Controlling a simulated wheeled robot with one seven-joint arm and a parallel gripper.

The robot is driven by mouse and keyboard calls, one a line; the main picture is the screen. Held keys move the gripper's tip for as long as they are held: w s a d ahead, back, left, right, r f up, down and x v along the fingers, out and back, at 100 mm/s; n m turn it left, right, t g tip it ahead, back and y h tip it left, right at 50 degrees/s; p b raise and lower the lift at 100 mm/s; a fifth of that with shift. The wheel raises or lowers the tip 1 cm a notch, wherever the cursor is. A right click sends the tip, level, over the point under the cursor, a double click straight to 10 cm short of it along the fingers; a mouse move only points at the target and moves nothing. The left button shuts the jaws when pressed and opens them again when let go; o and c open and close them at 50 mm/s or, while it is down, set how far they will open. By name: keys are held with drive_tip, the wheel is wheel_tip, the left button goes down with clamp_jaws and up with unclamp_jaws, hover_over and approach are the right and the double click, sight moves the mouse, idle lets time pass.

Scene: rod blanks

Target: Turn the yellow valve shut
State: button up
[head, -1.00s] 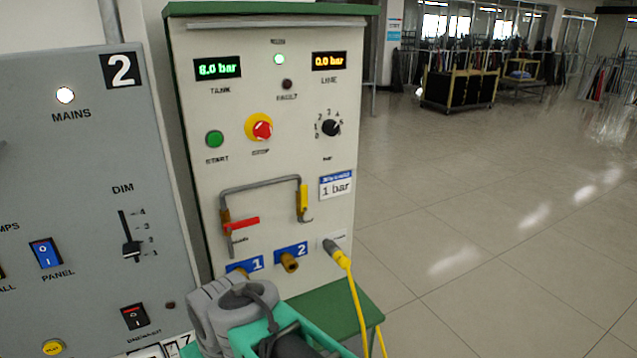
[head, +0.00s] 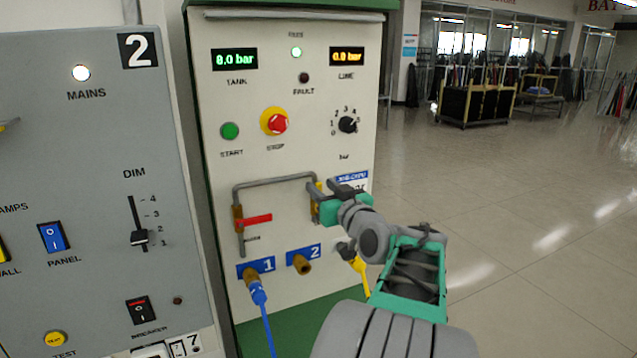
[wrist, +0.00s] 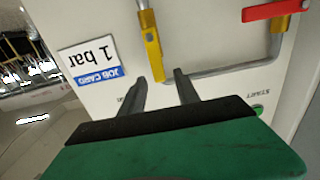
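The yellow valve handle (wrist: 152,50) points along its pipe, upright on the panel. In the head view only slivers of the yellow valve (head: 316,190) show, because my gripper (head: 322,200) covers most of it. In the wrist view, which is upside down, my gripper's two fingers (wrist: 161,76) are spread apart. The free end of the yellow handle shows between the fingertips. The fingers do not close on it, and I cannot tell how deep it sits between them.
The red valve handle (head: 257,219) lies crosswise on the pipe's left leg. Below are port 1 with a blue hose (head: 261,300), bare brass port 2 (head: 303,265) and a yellow cable (head: 361,277). A job card (wrist: 91,58) is beside the handle. Open floor lies to the right.

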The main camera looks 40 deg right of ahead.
drive_tip(key=x, duration=0.2)
drive_tip(key=shift+w, duration=0.3)
clamp_jaws()
idle(0.3)
